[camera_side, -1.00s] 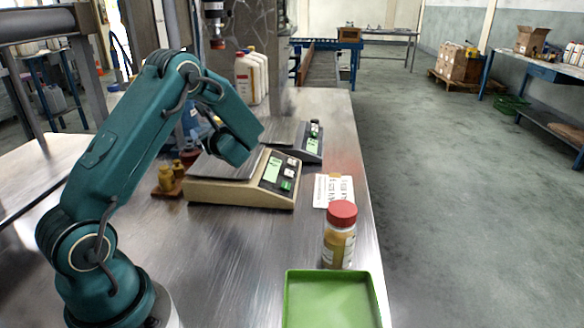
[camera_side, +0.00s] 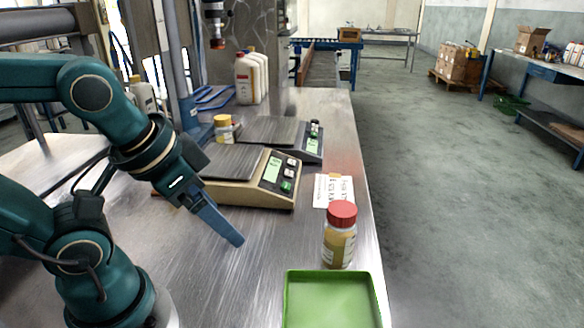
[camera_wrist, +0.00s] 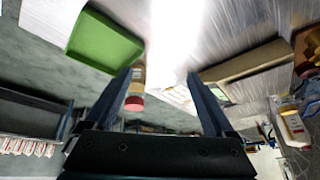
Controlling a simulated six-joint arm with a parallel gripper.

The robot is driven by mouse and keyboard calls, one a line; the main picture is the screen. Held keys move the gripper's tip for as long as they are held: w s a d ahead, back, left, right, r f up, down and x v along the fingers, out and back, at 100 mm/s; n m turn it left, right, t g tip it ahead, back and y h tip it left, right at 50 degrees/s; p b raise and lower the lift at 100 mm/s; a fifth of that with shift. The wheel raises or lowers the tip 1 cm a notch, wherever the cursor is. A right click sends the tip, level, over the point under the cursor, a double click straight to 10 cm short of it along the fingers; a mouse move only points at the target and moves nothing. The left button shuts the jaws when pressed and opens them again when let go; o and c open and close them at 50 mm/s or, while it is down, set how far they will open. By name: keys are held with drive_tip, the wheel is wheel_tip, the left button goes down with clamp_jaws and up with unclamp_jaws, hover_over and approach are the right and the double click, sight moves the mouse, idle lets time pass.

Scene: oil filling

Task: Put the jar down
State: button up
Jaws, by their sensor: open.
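A jar with a red cap and yellowish contents (camera_side: 340,238) stands upright on the metal table, just behind the green tray (camera_side: 289,305). The jar (camera_wrist: 138,78) also shows in the wrist view, beside the left finger and partly behind it. My gripper (camera_side: 236,241) points down over the table to the left of the jar, apart from it. In the wrist view my gripper (camera_wrist: 160,74) has its two fingers spread, with nothing held between them.
Two scales stand behind the gripper, a near beige one (camera_side: 240,195) and a farther one (camera_side: 297,142). A yellow-lidded container (camera_side: 223,130) stands by the farther scale. A printed label card (camera_side: 333,190) lies behind the jar. The table's right edge is close to the jar.

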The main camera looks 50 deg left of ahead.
drive_tip(key=shift+s+d+r+h, duration=0.15)
drive_tip(key=shift+d+h, duration=0.15)
drive_tip(key=shift+d, duration=0.2)
